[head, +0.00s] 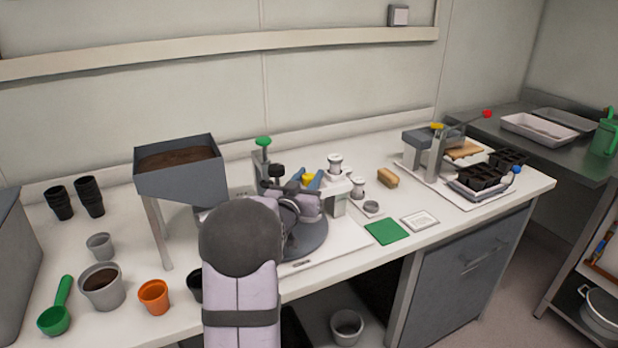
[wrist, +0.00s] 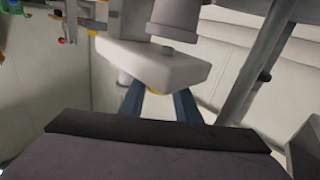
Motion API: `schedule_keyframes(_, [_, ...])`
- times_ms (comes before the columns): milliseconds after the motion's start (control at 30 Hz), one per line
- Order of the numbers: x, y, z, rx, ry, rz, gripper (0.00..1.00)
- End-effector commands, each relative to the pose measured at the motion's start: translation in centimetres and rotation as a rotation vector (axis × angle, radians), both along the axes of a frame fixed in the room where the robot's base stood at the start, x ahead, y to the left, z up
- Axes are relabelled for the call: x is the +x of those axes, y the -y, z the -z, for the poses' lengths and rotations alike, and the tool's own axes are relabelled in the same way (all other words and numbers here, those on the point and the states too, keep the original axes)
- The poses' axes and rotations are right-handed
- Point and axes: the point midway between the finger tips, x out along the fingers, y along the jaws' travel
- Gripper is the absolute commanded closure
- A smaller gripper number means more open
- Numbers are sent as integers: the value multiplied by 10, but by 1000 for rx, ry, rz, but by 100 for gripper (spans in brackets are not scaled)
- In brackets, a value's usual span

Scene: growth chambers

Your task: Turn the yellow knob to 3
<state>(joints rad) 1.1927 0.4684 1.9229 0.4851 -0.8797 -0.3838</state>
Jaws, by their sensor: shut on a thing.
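The yellow knob (head: 308,179) shows as a small yellow patch beside my blue fingers, on the machine with the dark round plate (head: 307,240). In the wrist view a sliver of the yellow knob (wrist: 153,92) shows between the two finger ends, under a white block (wrist: 150,62). My gripper (head: 314,181) is shut on the knob; its fingers also show in the wrist view (wrist: 158,97). Most of the knob is hidden by the fingers and the block. No scale or number can be read, so its setting cannot be told.
A green-topped post (head: 263,142) and a soil hopper (head: 178,168) stand to the left. White-capped cylinders (head: 335,165) stand close to the right of my gripper. A sponge-like block (head: 388,178) and green mat (head: 386,231) lie farther right. Pots (head: 102,287) stand at front left.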

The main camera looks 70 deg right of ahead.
Motion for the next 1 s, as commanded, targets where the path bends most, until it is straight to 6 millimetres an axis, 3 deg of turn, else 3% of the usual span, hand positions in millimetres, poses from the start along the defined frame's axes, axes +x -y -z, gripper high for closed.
schedule_keyframes(133, [0,0,-1,-3,-3,0,92])
schedule_keyframes(167, [0,0,-1,-3,-3,0,68])
schedule_keyframes(233, [0,0,-1,-3,-3,-1,51])
schedule_keyframes(1000, [-4,1,-1,-1,0,-42,51])
